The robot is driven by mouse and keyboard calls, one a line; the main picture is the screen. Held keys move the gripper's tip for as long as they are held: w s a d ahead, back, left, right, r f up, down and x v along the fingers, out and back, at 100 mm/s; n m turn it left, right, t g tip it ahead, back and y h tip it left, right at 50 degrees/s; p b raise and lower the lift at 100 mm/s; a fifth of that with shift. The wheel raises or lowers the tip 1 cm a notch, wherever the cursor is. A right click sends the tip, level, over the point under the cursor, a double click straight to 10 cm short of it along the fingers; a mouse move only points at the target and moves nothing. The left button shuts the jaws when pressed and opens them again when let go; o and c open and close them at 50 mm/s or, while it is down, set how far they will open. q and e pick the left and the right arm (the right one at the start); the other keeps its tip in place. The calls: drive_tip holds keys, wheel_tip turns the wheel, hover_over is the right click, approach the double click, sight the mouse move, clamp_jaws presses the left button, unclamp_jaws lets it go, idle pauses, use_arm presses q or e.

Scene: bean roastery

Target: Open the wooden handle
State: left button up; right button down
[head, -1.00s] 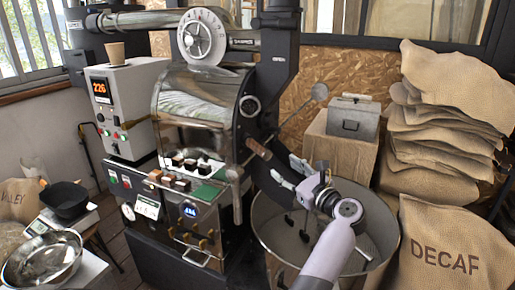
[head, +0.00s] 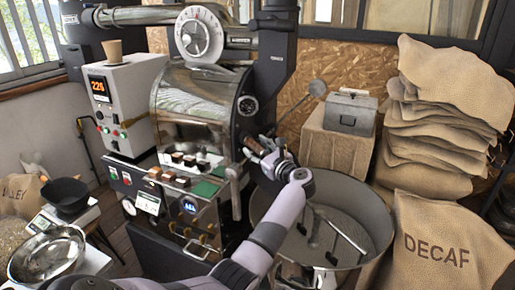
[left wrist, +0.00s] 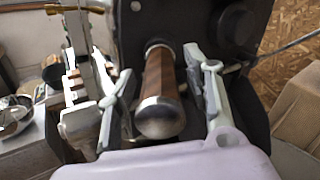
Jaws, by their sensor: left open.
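The wooden handle (left wrist: 160,85) is a dark brown cylinder with a rounded metal end cap, sticking out from the black front of the roaster. In the left wrist view it points towards the camera and lies between my two open fingers. In the head view the handle (head: 251,146) shows only in part. My left gripper (head: 262,148) is at the handle and partly covers it. In the left wrist view my left gripper (left wrist: 158,95) has a finger on each side of the handle, with visible gaps. My right gripper is not in view.
The round cooling bin (head: 384,249) with its stirring arms stands below my left arm. A grey metal box (head: 351,112) sits on a cardboard-coloured block behind it. Burlap sacks (head: 440,140) are stacked at the right. A scale with a metal bowl (head: 47,256) stands at the left.

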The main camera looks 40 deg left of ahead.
use_arm(q)
drive_tip(key=shift+c, duration=0.4)
clamp_jaws()
drive_tip(key=shift+d, duration=0.1)
idle(0.3)
